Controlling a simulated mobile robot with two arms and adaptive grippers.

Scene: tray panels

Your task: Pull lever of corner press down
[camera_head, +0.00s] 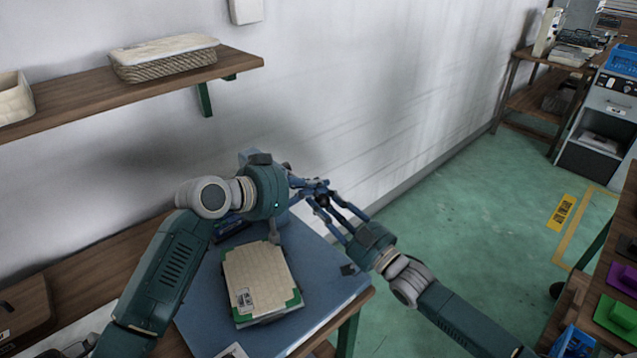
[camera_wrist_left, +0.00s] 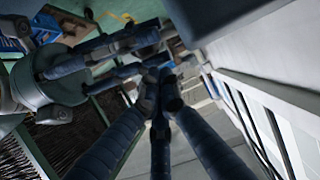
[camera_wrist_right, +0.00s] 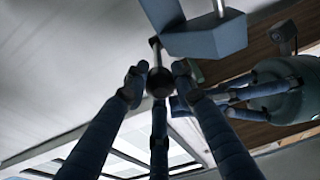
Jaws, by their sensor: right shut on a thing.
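The corner press shows in the head view as a blue-grey block (camera_head: 245,156), mostly hidden behind my left wrist. Its blue-grey head (camera_wrist_right: 205,36) shows in the right wrist view, with a lever ending in a dark round knob (camera_wrist_right: 159,83). My right gripper (camera_head: 322,196) is shut on the knob, its fingers on either side in the right wrist view (camera_wrist_right: 158,80). My left gripper (camera_wrist_left: 160,88) has its fingertips close together with nothing visible between them, right beside the right gripper. A beige panel stack (camera_head: 257,268) with green corners lies in front of the press.
The blue work surface (camera_head: 335,275) lies on a wooden table against the white wall. A shelf (camera_head: 90,98) above holds a basket (camera_head: 163,58). Green floor is free to the right. A side bench at far right carries coloured trays (camera_head: 617,318).

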